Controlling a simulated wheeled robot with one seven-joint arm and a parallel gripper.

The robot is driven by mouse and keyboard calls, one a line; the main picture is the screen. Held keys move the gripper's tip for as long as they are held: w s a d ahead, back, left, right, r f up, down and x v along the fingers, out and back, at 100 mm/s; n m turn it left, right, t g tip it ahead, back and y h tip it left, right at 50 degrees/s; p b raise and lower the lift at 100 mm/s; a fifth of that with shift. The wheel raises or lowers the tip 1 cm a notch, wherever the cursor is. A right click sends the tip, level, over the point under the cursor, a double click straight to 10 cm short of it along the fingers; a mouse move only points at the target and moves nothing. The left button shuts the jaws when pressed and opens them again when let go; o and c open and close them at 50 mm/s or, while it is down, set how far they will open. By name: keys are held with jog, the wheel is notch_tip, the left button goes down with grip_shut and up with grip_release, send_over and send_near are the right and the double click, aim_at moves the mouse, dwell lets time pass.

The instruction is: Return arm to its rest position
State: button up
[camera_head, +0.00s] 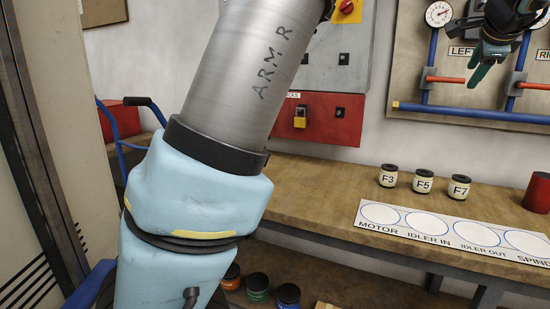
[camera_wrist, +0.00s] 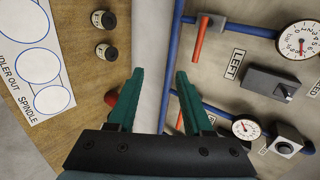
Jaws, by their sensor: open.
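My arm crosses the left half of the head view, with its grey link marked "ARM R". My gripper (camera_head: 478,78) is at the top right of the head view, in front of the wall panel with pipes. In the wrist view my gripper (camera_wrist: 161,85) shows two green fingers spread apart with nothing between them. It points toward the join of the bench and the wall panel.
A wooden bench (camera_head: 310,190) holds canisters F3 (camera_head: 388,176), F5 (camera_head: 422,181) and F7 (camera_head: 459,187), a labelled white strip (camera_head: 455,228) and a red cylinder (camera_head: 537,192). The wall panel (camera_head: 410,75) carries gauges and red-handled valves. A padlocked red box (camera_head: 335,115) hangs behind my arm.

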jog(key=w+a+f+n+g+y, duration=0.1)
jog(key=w+a+f+n, duration=0.15)
jog(key=a+f, duration=0.5)
jog(key=w+a+f+n+g+y+p, duration=0.15)
jog(key=a+f+n, duration=0.25)
jog(key=a, duration=0.7)
jog(key=w+a+f+n+g+y+b, duration=0.1)
jog(key=w+a+f+n+g, duration=0.15)
jog(key=a+f, duration=0.5)
jog(key=s+a+f+n+g, duration=0.1)
jog(key=s+a+f+n, duration=0.3)
jog(key=a, duration=0.4)
jog(key=s+a+f+n+g+p, duration=0.1)
jog(key=s+a+f+n, duration=0.2)
jog(key=s+a, duration=0.4)
jog(key=s+a+f+n+g, duration=0.1)
jog(key=s+a+f+n, duration=0.3)
jog(key=a, duration=0.6)
jog(key=shift+s+f+n+y, duration=0.35)
jog(key=shift+s+n, duration=0.45)
jog(key=shift+s, duration=0.05)
